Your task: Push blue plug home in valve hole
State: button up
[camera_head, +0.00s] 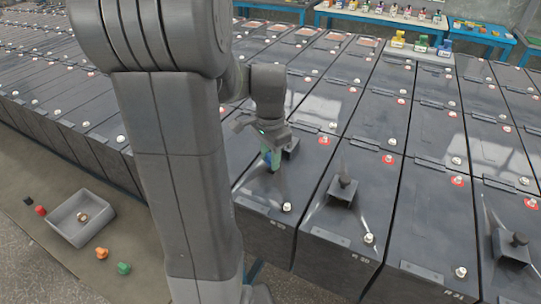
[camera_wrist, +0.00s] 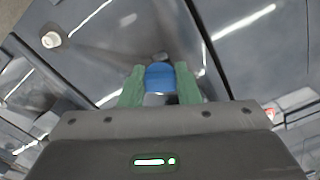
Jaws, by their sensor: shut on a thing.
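My gripper (camera_head: 270,159) reaches down over the top of a dark battery near the middle of the head view. Its green fingers are shut on the blue plug (camera_wrist: 160,77), which sits between the two fingertips in the wrist view. In the head view only a little blue shows between the fingers, low over the battery top. The valve hole is not clearly visible; the plug and fingers cover the spot beneath. A small grey piece (camera_wrist: 160,56) shows just beyond the plug. I cannot tell whether the plug touches the battery or sits in a hole.
Rows of dark batteries with light and red-ringed terminals fill the scene. Black blocks (camera_head: 343,190) stand on neighbouring tops. A grey tray (camera_head: 60,225) with a small part inside lies at left, near red (camera_head: 41,210), orange (camera_head: 102,253) and green (camera_head: 124,268) plugs. Blue tables stand behind.

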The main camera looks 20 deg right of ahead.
jog(key=shift+f+b, duration=0.65)
jog(key=shift+f, duration=0.55)
dwell(1.0)
jog(key=shift+s+f, duration=0.1)
jog(key=shift+f, duration=0.05)
dwell(0.6)
jog(key=o, duration=1)
jog(key=shift+a+f, duration=0.1)
jog(key=shift+a, duration=0.05)
jog(key=shift+c, duration=1.3)
jog(key=o, duration=0.3)
jog(key=shift+r, duration=0.2)
jog(key=shift+o, duration=0.7)
jog(key=shift+s+d+r+p, duration=0.2)
jog(key=shift+r+p, duration=0.1)
jog(key=shift+p, duration=0.05)
jog(key=shift+w+r+p, duration=0.2)
jog(key=shift+r+p, duration=0.5)
jog(key=shift+r, duration=0.15)
jog(key=shift+w+r+p, duration=0.1)
jog(key=shift+r+p, duration=1.8)
jog(key=shift+r, duration=0.5)
